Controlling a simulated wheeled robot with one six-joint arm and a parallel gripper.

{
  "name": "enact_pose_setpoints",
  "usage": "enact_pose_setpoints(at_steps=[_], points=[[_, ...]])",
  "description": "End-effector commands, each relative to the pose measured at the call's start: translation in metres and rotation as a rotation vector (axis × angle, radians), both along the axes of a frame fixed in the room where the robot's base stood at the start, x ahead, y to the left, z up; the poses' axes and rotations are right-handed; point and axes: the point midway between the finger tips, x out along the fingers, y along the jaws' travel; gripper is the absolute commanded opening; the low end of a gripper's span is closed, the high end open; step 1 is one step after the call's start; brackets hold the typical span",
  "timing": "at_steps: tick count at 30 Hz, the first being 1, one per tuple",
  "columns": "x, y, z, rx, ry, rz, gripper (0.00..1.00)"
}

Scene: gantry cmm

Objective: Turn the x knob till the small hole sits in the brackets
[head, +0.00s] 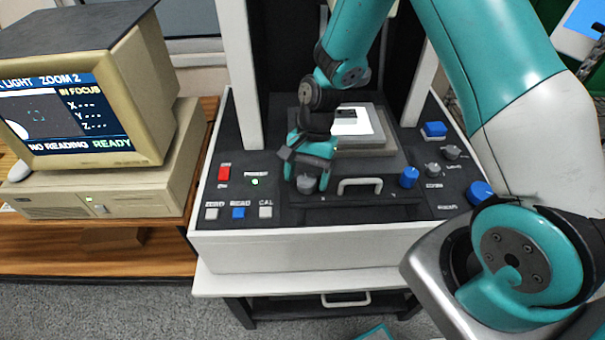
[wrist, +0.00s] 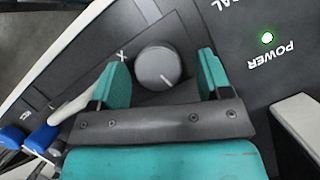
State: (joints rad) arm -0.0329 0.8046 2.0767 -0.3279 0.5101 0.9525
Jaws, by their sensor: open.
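The x knob (wrist: 157,67) is a grey round dial with a pale pointer line, beside an "X" label in the wrist view. My gripper (wrist: 162,78) is open, with one teal finger on each side of the knob and a visible gap to each. In the head view my gripper (head: 308,178) reaches down over the grey knob (head: 305,184) at the panel's front left. The monitor screen (head: 70,112) shows small brackets (head: 37,117) on a dark field. A white rounded shape (head: 10,130) lies left of and below them, cut by the picture edge.
The stage (head: 365,146) with a pale part stands behind my gripper. A drawer handle (head: 360,186), a blue knob (head: 408,177) and other knobs lie to the right. A red switch (head: 224,173) and several push buttons (head: 239,213) sit to the left.

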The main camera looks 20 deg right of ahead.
Motion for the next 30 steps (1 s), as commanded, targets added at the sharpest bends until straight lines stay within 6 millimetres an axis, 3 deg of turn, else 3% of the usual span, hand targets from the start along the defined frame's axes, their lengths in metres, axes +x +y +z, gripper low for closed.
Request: enact_pose_setpoints(at_steps=[5, 12, 14, 15, 30], points=[[0.000, 0.001, 0.000, 0.000, 0.000, 0.002, 0.71], [0.000, 0.002, 0.000, 0.001, -0.001, 0.005, 0.22], [0.000, 0.002, 0.000, 0.001, -0.001, 0.005, 0.22], [0.000, 0.012, 0.000, 0.002, -0.002, 0.008, 0.23], [0.004, 0.004, 0.002, 0.005, -0.015, 0.005, 0.22]])
